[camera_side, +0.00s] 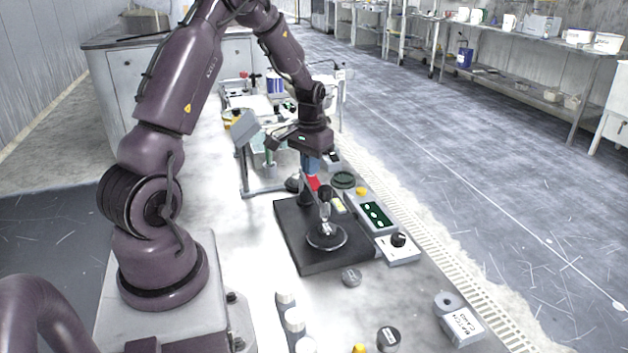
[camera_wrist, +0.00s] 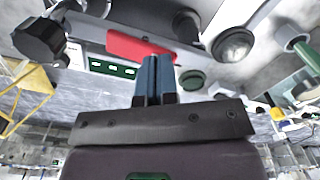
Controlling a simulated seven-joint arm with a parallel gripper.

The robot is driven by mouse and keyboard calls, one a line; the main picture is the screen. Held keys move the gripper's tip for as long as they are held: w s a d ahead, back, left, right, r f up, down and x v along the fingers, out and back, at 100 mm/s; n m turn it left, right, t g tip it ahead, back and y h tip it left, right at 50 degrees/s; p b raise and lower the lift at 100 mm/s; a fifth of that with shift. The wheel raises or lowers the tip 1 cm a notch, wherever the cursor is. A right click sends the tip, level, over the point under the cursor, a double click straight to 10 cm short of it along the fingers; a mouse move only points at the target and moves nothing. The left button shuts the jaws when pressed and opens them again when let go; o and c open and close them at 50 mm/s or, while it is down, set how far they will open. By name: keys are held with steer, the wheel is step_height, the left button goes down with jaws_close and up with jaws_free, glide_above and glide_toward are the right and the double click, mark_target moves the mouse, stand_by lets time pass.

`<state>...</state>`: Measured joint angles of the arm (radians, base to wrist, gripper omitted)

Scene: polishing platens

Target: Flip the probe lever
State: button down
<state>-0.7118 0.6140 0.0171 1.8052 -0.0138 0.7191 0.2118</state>
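A red piece (camera_side: 313,183), which looks like the probe lever's handle, stands at the far part of a black base plate (camera_side: 290,232). In the wrist view it is a red bar (camera_wrist: 138,46) just beyond my fingertips. My gripper (camera_side: 311,170) points down right above it, with blue fingers. In the wrist view the fingers (camera_wrist: 158,58) are close together with only a thin gap and nothing seen between them. I cannot tell whether they touch the red piece. A black-knobbed post (camera_side: 324,192) and a round silver disc (camera_side: 326,237) are on the plate's near part.
A green-windowed panel (camera_side: 376,214) and a white box with a black knob (camera_side: 398,241) lie right of the plate. A grey stand (camera_side: 247,160) is at left. Bench beside the plate's left is clear.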

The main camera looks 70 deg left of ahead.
steer(key=shift+f, duration=0.2)
steer(key=shift+r, duration=3.55)
steer(key=s+d+r+m+t, duration=0.2)
steer(key=s+d+r, duration=0.1)
steer(key=d, duration=0.6)
steer(key=s+d+r+m+t, duration=0.1)
steer(key=s+d+r, duration=0.3)
steer(key=d, duration=0.5)
steer(key=s+d+r+m+t, duration=0.2)
steer(key=s+d+r+m, duration=0.1)
steer(key=d+r, duration=0.4)
steer(key=shift+s+d+r+t, duration=0.15)
steer(key=shift+s+d+t, duration=0.15)
steer(key=shift+s+d, duration=0.7)
